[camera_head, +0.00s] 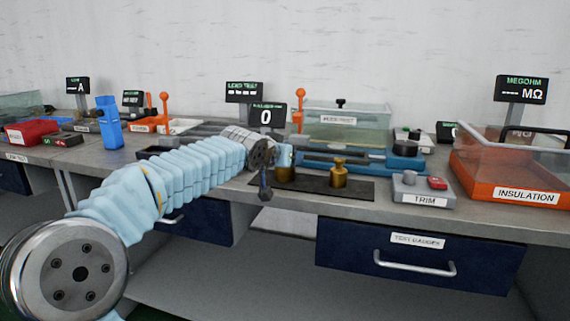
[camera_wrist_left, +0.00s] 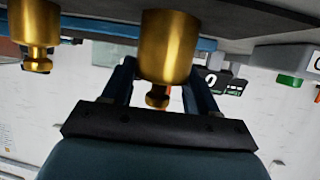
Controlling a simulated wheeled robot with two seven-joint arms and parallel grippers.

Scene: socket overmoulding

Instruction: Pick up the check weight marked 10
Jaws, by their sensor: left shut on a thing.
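My left gripper (camera_wrist_left: 158,88) is shut on a brass check weight (camera_wrist_left: 168,45), with its knob between the two fingers; the wrist view is upside down. A second brass weight (camera_head: 339,174) stands upright on the mat to the right and also shows in the left wrist view (camera_wrist_left: 36,28). No marking is readable on either weight. My right gripper is not in view.
The dark mat (camera_head: 360,193) lies near the bench's front edge. A grey TRIM box (camera_head: 424,192) and an orange INSULATION tray (camera_head: 520,195) stand to the right. A blue fixture (camera_head: 365,160) and a display reading 0 (camera_head: 266,116) are behind.

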